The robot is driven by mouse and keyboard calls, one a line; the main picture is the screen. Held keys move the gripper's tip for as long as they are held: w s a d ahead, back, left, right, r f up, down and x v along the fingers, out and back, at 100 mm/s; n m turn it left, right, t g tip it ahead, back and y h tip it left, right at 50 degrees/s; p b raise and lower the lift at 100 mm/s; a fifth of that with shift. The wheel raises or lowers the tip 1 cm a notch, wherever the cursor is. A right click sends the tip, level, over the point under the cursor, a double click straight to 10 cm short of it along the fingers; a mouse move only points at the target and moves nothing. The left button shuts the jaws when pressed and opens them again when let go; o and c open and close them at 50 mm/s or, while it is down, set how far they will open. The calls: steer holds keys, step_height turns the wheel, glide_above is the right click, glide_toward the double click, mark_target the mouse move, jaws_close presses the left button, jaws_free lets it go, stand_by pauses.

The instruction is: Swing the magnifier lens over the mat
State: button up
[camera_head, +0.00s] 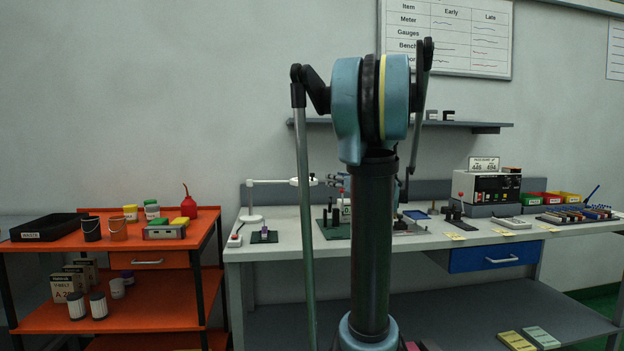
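The magnifier is a white stand with its base (250,219) at the bench's left end. Its white arm (272,182) runs level to the right and ends in a white head (307,181). A dark green mat (331,233) lies on the bench to the right, partly hidden by my column. The head shows above and near the mat's left edge; its exact position over the bench is unclear. My gripper (331,181) appears as a small blue-grey and dark shape just right of the head. I cannot tell whether they touch or how its fingers stand.
My own column and arm links block the middle of the view. Dark upright pieces (330,216) stand by the mat. A small dark pad (264,237) lies left of it. A power unit (486,188) and colored bins (547,198) stand right. An orange cart (160,258) stands left.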

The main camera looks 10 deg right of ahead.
mark_target(312, 174)
steer(key=x, duration=1.7)
steer(key=shift+a, duration=0.15)
steer(key=shift+c, duration=0.4)
jaws_close()
